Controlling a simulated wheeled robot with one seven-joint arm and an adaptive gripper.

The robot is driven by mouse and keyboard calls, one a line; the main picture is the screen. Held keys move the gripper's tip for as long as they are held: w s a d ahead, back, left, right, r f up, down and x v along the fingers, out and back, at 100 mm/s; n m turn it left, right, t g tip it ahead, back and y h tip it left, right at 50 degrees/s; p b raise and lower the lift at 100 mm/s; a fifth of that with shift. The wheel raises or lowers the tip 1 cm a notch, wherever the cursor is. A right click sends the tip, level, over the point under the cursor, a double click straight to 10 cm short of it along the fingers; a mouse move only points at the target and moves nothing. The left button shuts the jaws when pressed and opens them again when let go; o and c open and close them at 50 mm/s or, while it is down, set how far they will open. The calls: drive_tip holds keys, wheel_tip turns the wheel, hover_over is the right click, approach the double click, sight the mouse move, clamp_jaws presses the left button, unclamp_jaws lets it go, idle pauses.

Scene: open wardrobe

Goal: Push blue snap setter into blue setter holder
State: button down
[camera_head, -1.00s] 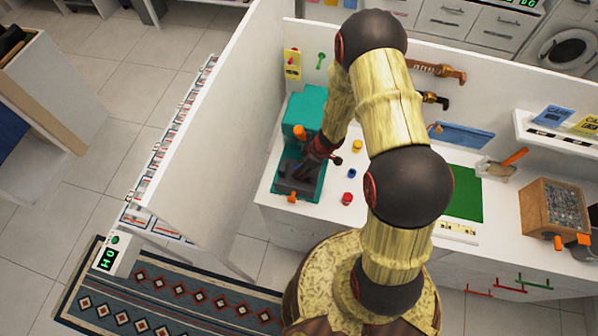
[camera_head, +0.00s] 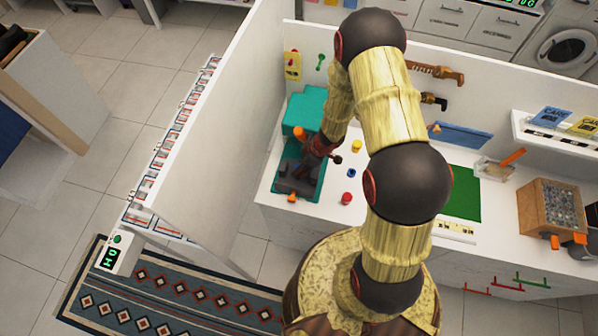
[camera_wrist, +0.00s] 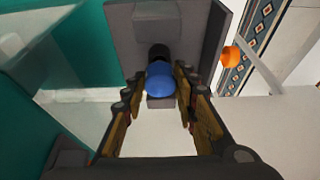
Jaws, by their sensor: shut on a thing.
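The blue snap setter (camera_wrist: 159,84) shows in the wrist view as a rounded blue piece between the two fingertips. My gripper (camera_wrist: 160,88) is shut on it. A dark cylinder (camera_wrist: 158,52) lies directly beyond the blue piece, against a grey block (camera_wrist: 160,25); I cannot tell how far the two are joined. In the head view my gripper (camera_head: 315,152) is at the teal press (camera_head: 305,106), over its dark front part, and the held piece is hidden. A small blue piece (camera_head: 351,173) stands on the white counter, right of the press. I cannot identify the blue setter holder for certain.
A yellow piece (camera_head: 357,146) and a red piece (camera_head: 347,198) stand on the counter near the blue one. An orange knob (camera_wrist: 231,56) is right of the grey block. A white partition (camera_head: 235,130) rises left of the press. A green mat (camera_head: 463,192) lies to the right.

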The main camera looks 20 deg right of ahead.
drive_tip(key=shift+r+p, duration=0.7)
drive_tip(key=shift+p, duration=0.2)
idle(0.6)
